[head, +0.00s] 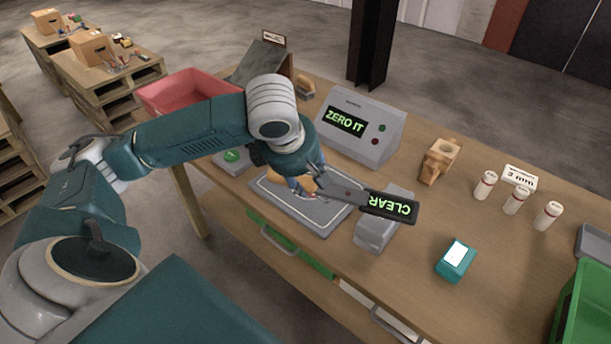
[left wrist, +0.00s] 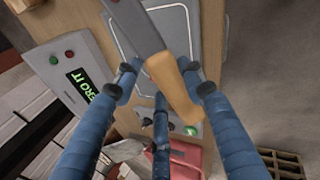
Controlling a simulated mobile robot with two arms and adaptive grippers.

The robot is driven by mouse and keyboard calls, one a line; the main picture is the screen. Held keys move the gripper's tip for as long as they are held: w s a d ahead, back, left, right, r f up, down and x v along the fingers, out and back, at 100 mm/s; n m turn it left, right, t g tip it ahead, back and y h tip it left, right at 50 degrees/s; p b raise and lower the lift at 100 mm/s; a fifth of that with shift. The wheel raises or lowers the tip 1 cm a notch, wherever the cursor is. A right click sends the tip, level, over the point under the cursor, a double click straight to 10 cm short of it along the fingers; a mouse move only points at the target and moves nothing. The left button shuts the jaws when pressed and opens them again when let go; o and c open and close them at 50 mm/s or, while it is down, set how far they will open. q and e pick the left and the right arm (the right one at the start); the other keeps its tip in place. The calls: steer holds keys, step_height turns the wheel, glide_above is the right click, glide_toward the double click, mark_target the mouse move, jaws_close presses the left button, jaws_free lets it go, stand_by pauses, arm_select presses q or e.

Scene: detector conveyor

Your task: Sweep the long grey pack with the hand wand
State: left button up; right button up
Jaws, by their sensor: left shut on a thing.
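My left gripper (head: 300,186) is shut on the tan handle of the hand wand (head: 345,193). The wand's dark end points right, and its screen reads "CLEAR". In the left wrist view, the blue fingers close around the wand's tan handle (left wrist: 176,92). The long grey pack (head: 376,232) lies on the table, with the wand's dark end across its upper part in the head view. I cannot tell whether the wand touches it. My right gripper is not in view.
A grey console (head: 375,145) reading "ZERO IT" stands behind the wand. A grey plate (head: 318,223) lies under my gripper. A green crate (head: 590,300) is at the right edge.

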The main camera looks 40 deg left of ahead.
arm_select(q)
steer(key=shift+w+a+f+b, duration=0.1)
steer(key=shift+f+b, duration=0.55)
steer(key=shift+f, duration=0.15)
steer(key=shift+w, duration=0.15)
steer(key=shift+w+a+p, duration=0.2)
steer(key=shift+w+p, duration=0.5)
steer(key=shift+w, duration=0.05)
steer(key=shift+w+a+p, duration=0.2)
steer(key=shift+w+p, duration=0.5)
steer(key=shift+w, duration=0.05)
stand_by(3.2)
step_height(320, 180, up, 6)
steer(key=p, duration=0.8)
